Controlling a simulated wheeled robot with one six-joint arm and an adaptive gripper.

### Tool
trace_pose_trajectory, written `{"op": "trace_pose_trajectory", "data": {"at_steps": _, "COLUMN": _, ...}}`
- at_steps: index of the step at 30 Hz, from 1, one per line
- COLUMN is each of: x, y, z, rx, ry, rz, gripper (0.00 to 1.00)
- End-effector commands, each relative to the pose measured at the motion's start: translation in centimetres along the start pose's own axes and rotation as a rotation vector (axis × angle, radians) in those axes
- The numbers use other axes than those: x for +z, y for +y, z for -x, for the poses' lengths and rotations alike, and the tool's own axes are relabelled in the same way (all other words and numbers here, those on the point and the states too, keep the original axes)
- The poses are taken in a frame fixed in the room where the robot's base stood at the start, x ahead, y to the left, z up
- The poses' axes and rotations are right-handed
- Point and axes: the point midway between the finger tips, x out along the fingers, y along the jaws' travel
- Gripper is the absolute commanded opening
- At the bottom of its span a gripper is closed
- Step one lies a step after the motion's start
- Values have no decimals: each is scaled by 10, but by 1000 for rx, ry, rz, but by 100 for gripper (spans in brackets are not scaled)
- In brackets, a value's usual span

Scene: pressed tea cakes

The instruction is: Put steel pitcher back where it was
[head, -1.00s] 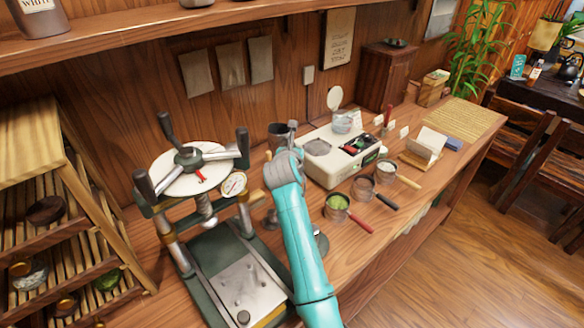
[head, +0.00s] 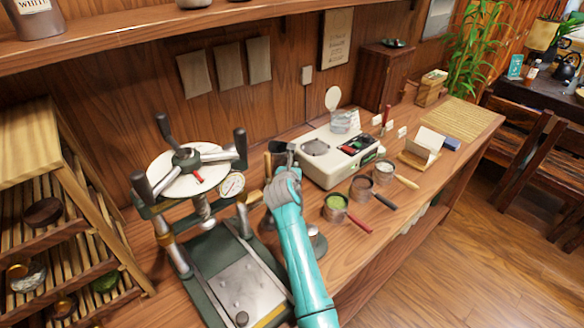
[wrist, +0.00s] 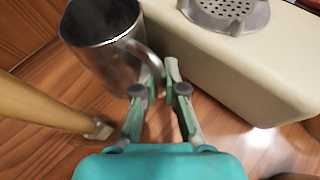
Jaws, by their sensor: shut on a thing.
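The steel pitcher (wrist: 100,62) is a shiny grey cup with an open dark mouth and a side handle, at the upper left of the wrist view. My gripper (wrist: 157,78) is shut on the pitcher's handle (wrist: 150,58). The pitcher looks upright, between a wooden handle and the cream machine (wrist: 235,70). In the head view the pitcher (head: 279,147) shows as a small dark shape beyond my wrist, left of the cream machine (head: 325,172).
A press with a round white plate (head: 165,182) and dial stands left of my arm. Strainers with green (head: 336,203) and other contents lie to the right. The wooden handle (wrist: 45,103) stands close left of the pitcher. A shelf (head: 200,28) overhangs the back wall.

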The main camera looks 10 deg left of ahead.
Motion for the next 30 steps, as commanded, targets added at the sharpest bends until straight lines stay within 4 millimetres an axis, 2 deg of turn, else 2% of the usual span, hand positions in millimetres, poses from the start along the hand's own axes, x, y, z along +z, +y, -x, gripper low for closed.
{"op": "trace_pose_trajectory", "data": {"at_steps": 1, "x": -1, "y": 0, "z": 0, "rx": 0, "ry": 0, "rz": 0, "gripper": 0}}
{"op": "trace_pose_trajectory", "data": {"at_steps": 2, "x": -2, "y": 0, "z": -1, "rx": 0, "ry": 1, "rz": 0, "gripper": 14}}
{"op": "trace_pose_trajectory", "data": {"at_steps": 3, "x": -2, "y": 0, "z": -1, "rx": 0, "ry": 1, "rz": 0, "gripper": 24}}
{"op": "trace_pose_trajectory", "data": {"at_steps": 4, "x": -2, "y": 0, "z": 0, "rx": 0, "ry": 1, "rz": 0, "gripper": 32}}
{"op": "trace_pose_trajectory", "data": {"at_steps": 5, "x": -2, "y": 0, "z": 0, "rx": 0, "ry": 1, "rz": 0, "gripper": 34}}
{"op": "trace_pose_trajectory", "data": {"at_steps": 17, "x": 1, "y": 0, "z": 4, "rx": 0, "ry": 0, "rz": 0, "gripper": 34}}
{"op": "trace_pose_trajectory", "data": {"at_steps": 23, "x": 0, "y": 0, "z": 28, "rx": 1, "ry": -1, "rz": -1, "gripper": 34}}
{"op": "trace_pose_trajectory", "data": {"at_steps": 30, "x": 0, "y": 1, "z": 72, "rx": 2, "ry": -1, "rz": 0, "gripper": 34}}
